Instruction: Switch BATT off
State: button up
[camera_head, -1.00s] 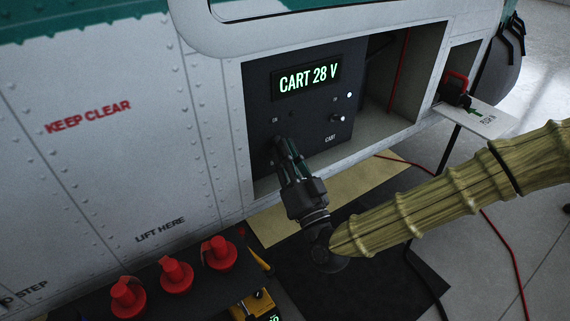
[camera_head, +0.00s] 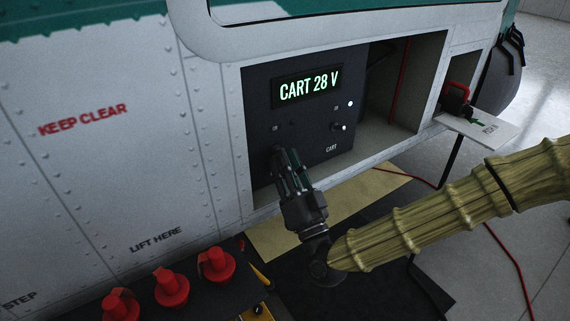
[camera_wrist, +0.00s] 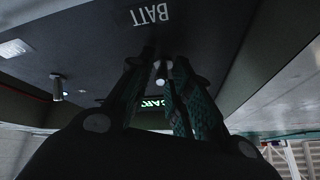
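The dark switch panel (camera_head: 312,140) is set in the left of the open bay in the aircraft's side. Its display (camera_head: 307,86) reads CART 28 V in green. In the wrist view the BATT label (camera_wrist: 150,15) shows upside down, and a small pale-tipped toggle (camera_wrist: 161,70) stands by it, between my fingers. My gripper (camera_head: 279,153) is at the panel's lower left and hides the BATT switch in the head view. In the wrist view my gripper (camera_wrist: 157,70) has its fingers apart around the toggle; contact is unclear. The toggle's position is hard to tell.
The CART switch (camera_head: 339,127) is right of my gripper, below a lit white lamp (camera_head: 351,104). A red handle (camera_head: 456,81) and white placard (camera_head: 480,127) are farther right. Several red capped items (camera_head: 171,286) stand on a dark surface at lower left.

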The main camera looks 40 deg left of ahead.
jog(key=shift+s, duration=0.1)
jog(key=v, duration=1.2)
dwell(0.4)
